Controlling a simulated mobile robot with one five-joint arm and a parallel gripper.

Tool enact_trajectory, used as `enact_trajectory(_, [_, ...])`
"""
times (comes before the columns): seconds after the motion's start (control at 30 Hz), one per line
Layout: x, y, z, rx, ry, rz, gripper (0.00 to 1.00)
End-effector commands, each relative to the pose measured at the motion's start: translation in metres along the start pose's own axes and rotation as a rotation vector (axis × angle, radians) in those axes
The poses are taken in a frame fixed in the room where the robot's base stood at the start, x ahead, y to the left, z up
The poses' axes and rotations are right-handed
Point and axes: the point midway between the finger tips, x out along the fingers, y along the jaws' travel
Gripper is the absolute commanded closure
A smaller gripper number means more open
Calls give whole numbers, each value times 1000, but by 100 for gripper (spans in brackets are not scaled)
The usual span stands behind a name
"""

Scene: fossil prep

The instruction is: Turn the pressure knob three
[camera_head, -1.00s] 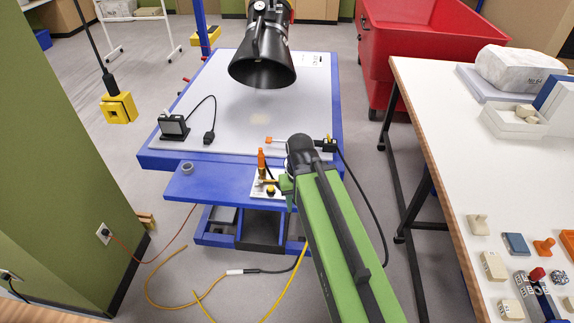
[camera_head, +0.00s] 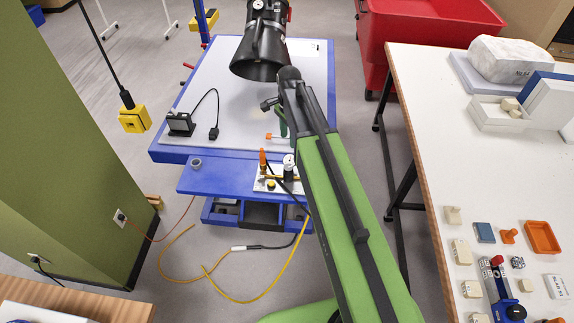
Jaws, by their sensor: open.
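A small white plate (camera_head: 262,187) lies on the blue shelf at the front of the worktable. It carries an upright orange-handled part (camera_head: 262,160), brass fittings, a round white-faced gauge (camera_head: 288,161) and a small yellow knob (camera_head: 271,184). These are too small to read any setting, and I cannot tell surely which one is the pressure knob. My green arm comes up from the lower right and bends over at its black top. My gripper (camera_head: 268,104) shows only as a small dark part left of the bend, open, above the table and well apart from the plate. My arm hides part of it.
A black extraction hood (camera_head: 259,52) hangs over the blue-edged worktable (camera_head: 225,88), close to my arm. A small black device (camera_head: 180,123) and its plug lie left on it. A white bench (camera_head: 455,170) with several small items stands right. Yellow cable (camera_head: 250,301) lies on the floor.

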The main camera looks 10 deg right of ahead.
Motion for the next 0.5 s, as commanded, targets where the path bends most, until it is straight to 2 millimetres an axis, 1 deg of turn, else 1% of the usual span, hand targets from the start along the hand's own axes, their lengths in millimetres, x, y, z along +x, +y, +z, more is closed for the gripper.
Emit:
enact_trajectory(0.03, [12, 0, 0, -1, 0, 0, 55])
enact_trajectory(0.17, [36, 0, 0, -2, 0, 0, 55])
enact_trajectory(0.5, [109, 0, 1, -3, 0, 0, 55])
